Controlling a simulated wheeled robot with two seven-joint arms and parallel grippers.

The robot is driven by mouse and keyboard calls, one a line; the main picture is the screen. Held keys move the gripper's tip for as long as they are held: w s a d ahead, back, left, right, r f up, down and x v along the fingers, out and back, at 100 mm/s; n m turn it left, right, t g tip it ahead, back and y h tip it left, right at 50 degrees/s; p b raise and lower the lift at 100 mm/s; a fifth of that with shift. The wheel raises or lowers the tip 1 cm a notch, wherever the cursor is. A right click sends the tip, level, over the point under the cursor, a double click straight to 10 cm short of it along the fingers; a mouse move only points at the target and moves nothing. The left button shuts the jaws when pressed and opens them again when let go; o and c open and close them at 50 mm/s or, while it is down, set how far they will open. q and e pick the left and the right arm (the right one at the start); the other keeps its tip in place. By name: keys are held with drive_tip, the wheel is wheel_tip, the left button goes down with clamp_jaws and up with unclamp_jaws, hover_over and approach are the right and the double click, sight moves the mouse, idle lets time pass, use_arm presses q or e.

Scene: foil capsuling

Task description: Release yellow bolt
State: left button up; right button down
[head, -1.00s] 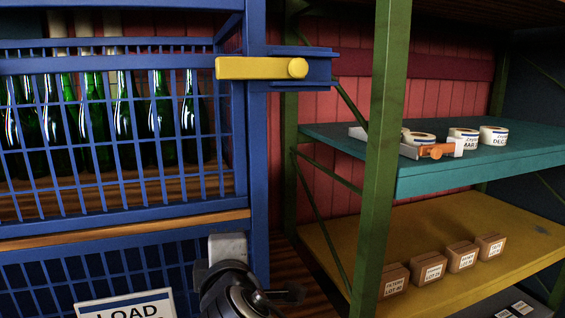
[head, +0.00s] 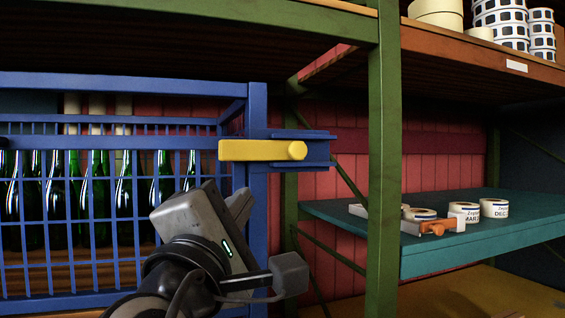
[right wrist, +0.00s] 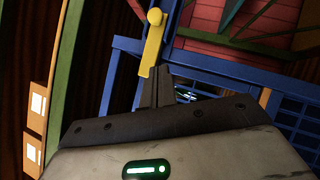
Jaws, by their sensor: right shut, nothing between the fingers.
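The yellow bolt (head: 255,150) lies horizontally across the upper right corner of the blue cage (head: 258,215), with its round knob at the right end over a blue bracket (head: 318,147). My right gripper (head: 240,204) is below and in front of the bolt, apart from it in the head view. In the right wrist view the shut, empty fingers (right wrist: 161,78) point toward the plain end of the bolt (right wrist: 152,48); whether they touch it I cannot tell. My left gripper is not in view.
Green bottles (head: 100,185) stand behind the cage bars. A green post (head: 384,170) rises to the right of the bolt. A teal shelf (head: 440,256) holds tape rolls (head: 494,208) and an orange-handled tool (head: 437,227). Open space lies between cage and post.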

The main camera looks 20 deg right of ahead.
drive_tip(key=p, duration=0.3)
approach(265, 150)
drive_tip(key=w+d, duration=0.1)
drive_tip(key=d, duration=0.1)
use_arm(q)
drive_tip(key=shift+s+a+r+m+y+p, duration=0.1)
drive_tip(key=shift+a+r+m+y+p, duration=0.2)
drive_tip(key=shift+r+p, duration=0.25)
use_arm(e)
drive_tip(key=d, duration=0.1)
drive_tip(key=w+d, duration=0.1)
drive_tip(key=w+d+r, duration=0.1)
drive_tip(key=d, duration=0.1)
drive_tip(key=shift+d, duration=0.1)
